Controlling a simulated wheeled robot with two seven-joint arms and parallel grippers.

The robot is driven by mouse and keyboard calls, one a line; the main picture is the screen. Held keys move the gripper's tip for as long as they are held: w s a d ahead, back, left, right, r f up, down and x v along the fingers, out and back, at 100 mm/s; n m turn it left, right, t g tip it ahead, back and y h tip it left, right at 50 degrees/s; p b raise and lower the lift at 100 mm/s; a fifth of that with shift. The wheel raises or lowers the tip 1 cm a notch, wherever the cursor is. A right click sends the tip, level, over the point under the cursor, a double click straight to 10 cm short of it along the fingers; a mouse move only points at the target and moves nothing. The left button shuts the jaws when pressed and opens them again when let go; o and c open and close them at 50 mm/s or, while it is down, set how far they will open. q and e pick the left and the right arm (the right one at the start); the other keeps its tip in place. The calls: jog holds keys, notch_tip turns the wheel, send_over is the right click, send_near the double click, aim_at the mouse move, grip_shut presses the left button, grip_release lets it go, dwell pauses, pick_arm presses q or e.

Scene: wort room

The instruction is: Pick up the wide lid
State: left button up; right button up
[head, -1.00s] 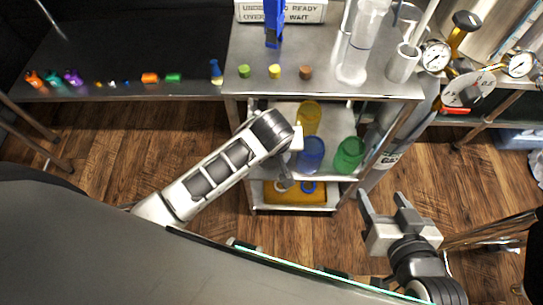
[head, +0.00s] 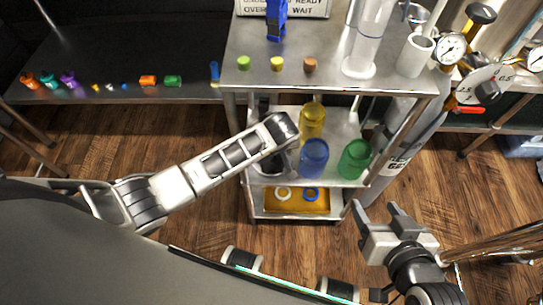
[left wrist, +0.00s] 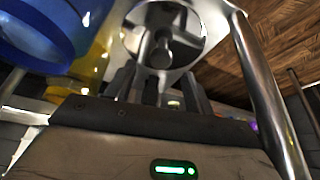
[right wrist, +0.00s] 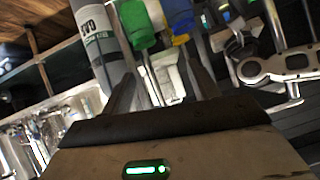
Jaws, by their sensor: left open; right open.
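The wide lid (left wrist: 190,20) is a round, shiny metal disc with a dark upright knob (left wrist: 160,52) at its middle, in the left wrist view. My left gripper (left wrist: 160,85) is open, with its fingers pointing at the lid and the knob showing between and beyond them. Whether the fingers touch the knob cannot be told. In the head view my left forearm covers most of the lid's place on the middle shelf, left of the blue cup. My right gripper (head: 378,215) is open and empty in front of the rack's right side; it also shows in the right wrist view (right wrist: 165,80).
A blue cup (head: 313,158), yellow cup (head: 312,120) and green cup (head: 355,160) stand on the middle shelf, close right of my left gripper. An orange tray (head: 296,206) with rings lies on the lower shelf. The top shelf (head: 330,80) overhangs. A gas cylinder stands right.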

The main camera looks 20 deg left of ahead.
pick_arm(q)
jog(key=b+x, duration=0.2)
jog(key=x, duration=0.2)
jog(key=shift+s+f, duration=0.1)
jog(key=shift+f, duration=0.35)
pick_arm(e)
jog(key=shift+g, duration=0.5)
jog(key=f, duration=0.3)
jog(key=a+f, duration=0.1)
jog(key=shift+w+f, duration=0.2)
jog(key=shift+w, duration=0.05)
pick_arm(q)
grip_shut()
jog(key=shift+r, duration=0.1)
pick_arm(e)
jog(key=shift+r, duration=0.2)
pick_arm(q)
jog(key=shift+r, duration=0.1)
pick_arm(e)
jog(key=shift+r, duration=0.1)
